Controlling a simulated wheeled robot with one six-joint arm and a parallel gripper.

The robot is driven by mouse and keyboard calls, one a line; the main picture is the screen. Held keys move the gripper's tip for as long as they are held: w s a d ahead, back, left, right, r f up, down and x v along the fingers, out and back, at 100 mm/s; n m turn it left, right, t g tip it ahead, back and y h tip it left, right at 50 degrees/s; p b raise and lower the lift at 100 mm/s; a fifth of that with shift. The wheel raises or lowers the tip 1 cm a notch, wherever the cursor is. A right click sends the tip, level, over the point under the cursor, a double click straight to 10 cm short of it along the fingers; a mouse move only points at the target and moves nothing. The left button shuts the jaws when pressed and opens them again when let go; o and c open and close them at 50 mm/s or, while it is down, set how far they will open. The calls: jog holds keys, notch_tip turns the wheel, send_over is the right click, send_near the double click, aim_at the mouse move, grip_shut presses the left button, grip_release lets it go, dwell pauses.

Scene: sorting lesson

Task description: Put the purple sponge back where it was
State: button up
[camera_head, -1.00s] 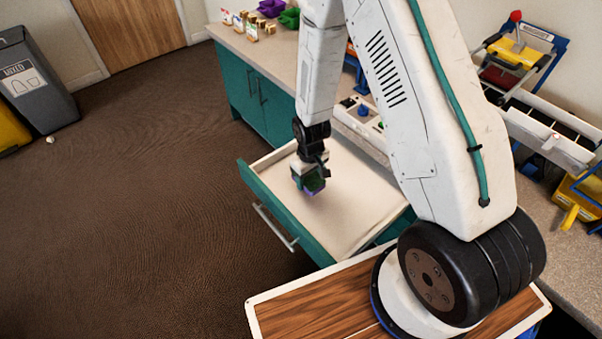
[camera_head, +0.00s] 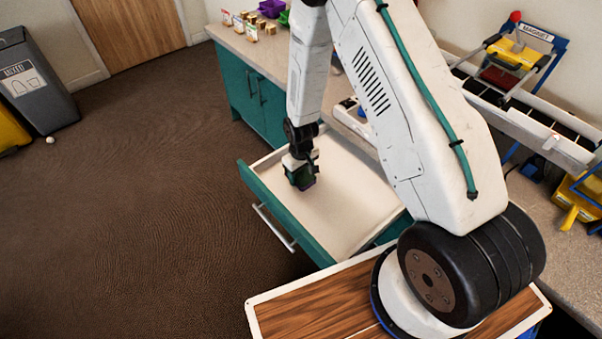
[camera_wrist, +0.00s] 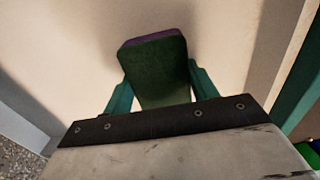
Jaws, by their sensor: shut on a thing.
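The purple sponge (camera_head: 309,184) is in my gripper (camera_head: 300,180), over the open teal drawer (camera_head: 350,200). In the wrist view the sponge (camera_wrist: 156,72) shows a dark green face and a purple far edge, between the two teal fingers of my gripper (camera_wrist: 158,85). My gripper is shut on it. The drawer's pale floor (camera_wrist: 60,50) lies behind the sponge and looks empty where I can see it. I cannot tell how far the sponge is above that floor.
The drawer front with its handle (camera_head: 274,228) faces the brown floor. The counter (camera_head: 250,42) behind holds small boxes (camera_head: 240,24) and a purple bin (camera_head: 271,9). A grey bin (camera_head: 36,85) stands far left. A rack (camera_head: 520,55) and yellow container (camera_head: 580,200) are at the right.

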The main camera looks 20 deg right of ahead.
jog(key=o, duration=1)
jog(key=shift+o, duration=0.2)
jog(key=shift+r, duration=0.1)
notch_tip(320, 180, up, 12)
notch_tip(320, 180, up, 12)
send_over(301, 173)
jog(key=s, duration=0.3)
jog(key=s+d+r+m, duration=0.2)
jog(key=s+r, duration=0.4)
jog(key=r, duration=0.5)
jog(key=s+r, duration=0.6)
jog(key=s, duration=0.4)
jog(key=s+d+r+m+t, duration=0.1)
jog(key=s+r, duration=0.5)
jog(key=s, duration=0.5)
jog(key=shift+r+m, duration=0.2)
jog(key=shift+m, duration=0.1)
